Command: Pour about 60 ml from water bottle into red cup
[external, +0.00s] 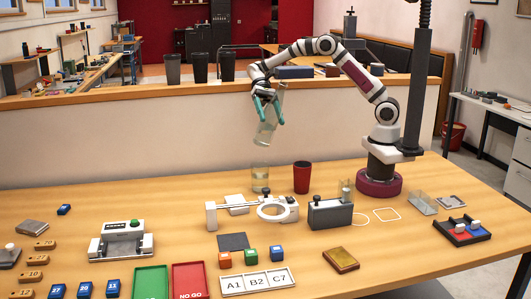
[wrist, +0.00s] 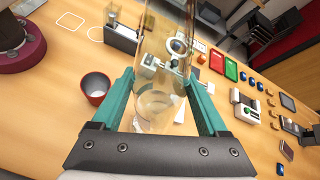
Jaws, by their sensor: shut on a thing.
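My gripper (external: 268,108) is shut on a clear, see-through vessel, which I take as the water bottle (external: 268,130). It is held high above the table, slightly tilted. In the wrist view the bottle (wrist: 165,68) stands between my two teal fingers (wrist: 160,80). Its water level and which end is its mouth are hard to tell. The red cup (external: 302,178) stands upright on the table, below and right of the bottle. No stream of water shows.
A clear glass (external: 260,181) with some liquid stands beside the red cup, almost under the bottle. A white ring fixture (external: 274,218) and a grey block device (external: 330,215) stand in front. Several small blocks and trays lie nearer the front edge. A low partition (external: 180,120) runs behind.

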